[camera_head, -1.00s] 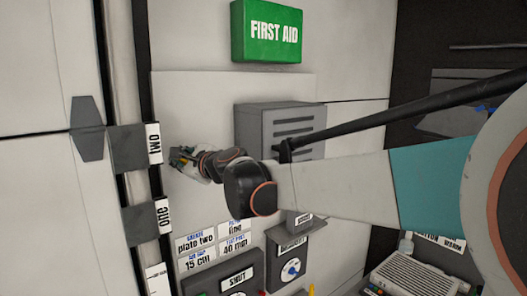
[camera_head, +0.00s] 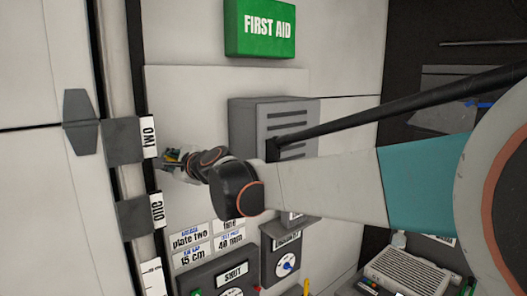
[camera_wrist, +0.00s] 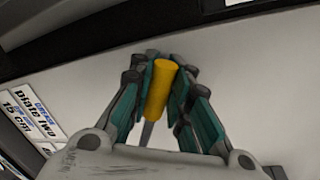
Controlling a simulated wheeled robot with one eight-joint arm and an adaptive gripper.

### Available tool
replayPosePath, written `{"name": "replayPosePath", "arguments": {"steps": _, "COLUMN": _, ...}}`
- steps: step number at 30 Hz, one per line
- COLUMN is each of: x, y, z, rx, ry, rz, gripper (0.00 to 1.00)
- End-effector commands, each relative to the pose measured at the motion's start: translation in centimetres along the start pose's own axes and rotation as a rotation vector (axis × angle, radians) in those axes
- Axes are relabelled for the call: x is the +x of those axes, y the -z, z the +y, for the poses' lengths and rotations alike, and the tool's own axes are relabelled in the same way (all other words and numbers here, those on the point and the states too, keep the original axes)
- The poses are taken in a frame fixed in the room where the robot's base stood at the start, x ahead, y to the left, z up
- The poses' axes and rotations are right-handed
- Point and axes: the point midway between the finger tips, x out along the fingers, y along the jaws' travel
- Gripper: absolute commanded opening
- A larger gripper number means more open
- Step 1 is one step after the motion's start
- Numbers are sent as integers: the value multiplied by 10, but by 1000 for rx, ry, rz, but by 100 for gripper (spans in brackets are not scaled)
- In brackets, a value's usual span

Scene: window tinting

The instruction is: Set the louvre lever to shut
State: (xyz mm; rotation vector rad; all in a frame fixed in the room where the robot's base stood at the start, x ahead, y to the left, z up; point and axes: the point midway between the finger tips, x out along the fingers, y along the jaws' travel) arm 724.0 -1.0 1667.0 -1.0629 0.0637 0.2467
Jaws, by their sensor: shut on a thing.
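My gripper (camera_head: 170,158) is at the pale wall panel, left of a grey louvred box (camera_head: 273,112) in the head view. In the wrist view my gripper (camera_wrist: 160,88) is shut on a yellow cylindrical handle (camera_wrist: 158,92). A thin grey rod (camera_wrist: 148,132) runs from the handle's lower end. The handle looks like a lever grip, but I cannot tell where its rod is fixed. In the head view the fingers largely hide it. A panel with a SHUT label (camera_head: 233,273) is below, cut off by the frame.
Tabs marked "two" (camera_head: 149,137) and "one" (camera_head: 157,210) stand just left of my gripper. White cards (camera_head: 190,239) and a dial box (camera_head: 287,262) are below. A green first aid box (camera_head: 260,28) hangs above. My arm crosses in front of the louvred box.

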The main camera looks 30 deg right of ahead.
Motion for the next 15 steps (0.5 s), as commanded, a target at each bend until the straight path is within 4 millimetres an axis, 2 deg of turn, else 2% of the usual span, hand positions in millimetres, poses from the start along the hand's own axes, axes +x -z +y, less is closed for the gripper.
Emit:
{"name": "replayPosePath", "arguments": {"steps": 1, "x": -3, "y": 0, "z": 5, "rx": -5, "ry": -6, "rz": -2, "gripper": 22}}
{"name": "replayPosePath", "arguments": {"steps": 3, "x": -3, "y": 0, "z": 4, "rx": -4, "ry": -5, "rz": -2, "gripper": 38}}
{"name": "replayPosePath", "arguments": {"steps": 15, "x": -4, "y": -2, "z": 0, "rx": -1, "ry": -3, "rz": -1, "gripper": 38}}
